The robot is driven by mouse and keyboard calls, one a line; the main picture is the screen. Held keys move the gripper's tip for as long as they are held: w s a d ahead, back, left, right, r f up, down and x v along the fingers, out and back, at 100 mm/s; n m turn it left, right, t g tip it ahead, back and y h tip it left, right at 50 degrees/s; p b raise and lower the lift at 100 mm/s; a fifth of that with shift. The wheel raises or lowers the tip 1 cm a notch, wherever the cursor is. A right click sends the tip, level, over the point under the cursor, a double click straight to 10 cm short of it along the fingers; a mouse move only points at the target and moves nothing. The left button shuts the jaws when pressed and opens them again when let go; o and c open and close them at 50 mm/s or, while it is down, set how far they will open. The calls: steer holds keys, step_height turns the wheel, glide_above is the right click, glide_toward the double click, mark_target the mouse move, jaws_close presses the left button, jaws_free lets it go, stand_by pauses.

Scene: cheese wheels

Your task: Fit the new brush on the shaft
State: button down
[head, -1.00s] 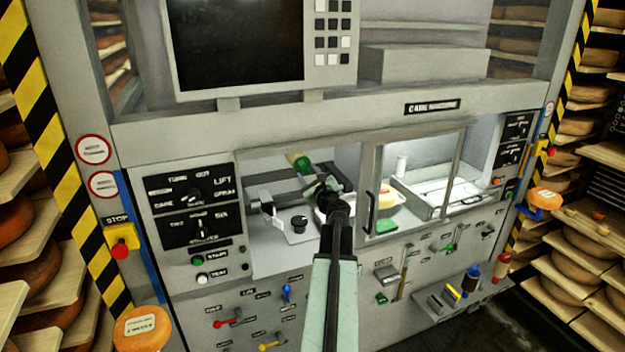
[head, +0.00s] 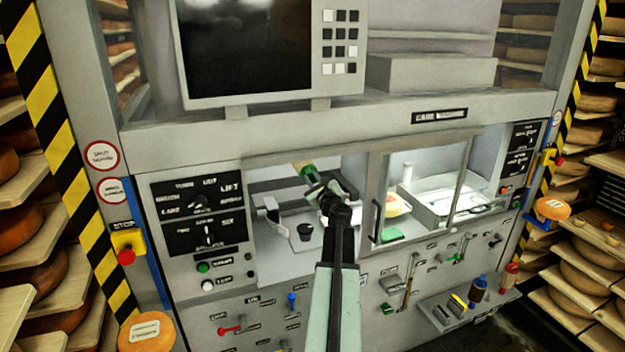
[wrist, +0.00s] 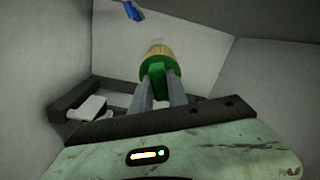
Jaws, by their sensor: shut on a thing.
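My gripper (head: 315,184) is inside the open left bay of the machine. It is shut on a brush (head: 302,168) with a green base and pale tan bristles. In the wrist view the grey fingers (wrist: 160,92) hold the brush's green block (wrist: 158,75), and the bristles (wrist: 158,50) point away from me. A dark bracket with a light grey block (wrist: 88,107) is left of the brush and apart from it. A small blue part (wrist: 133,11) shows at the top of the wrist view. I cannot tell which part is the shaft.
A black knob (head: 305,231) stands on the bay floor below my gripper. A framed window (head: 425,190) with a black handle (head: 376,220) borders the bay on the right. A control panel (head: 198,210) is on the left. A ledge with bottles (head: 478,290) juts out lower right.

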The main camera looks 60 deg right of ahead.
steer(key=shift+w+r, duration=0.1)
steer(key=c, duration=1.2)
jaws_free()
steer(key=shift+w+d, duration=0.1)
steer(key=shift+w, duration=0.05)
steer(key=v, duration=0.8)
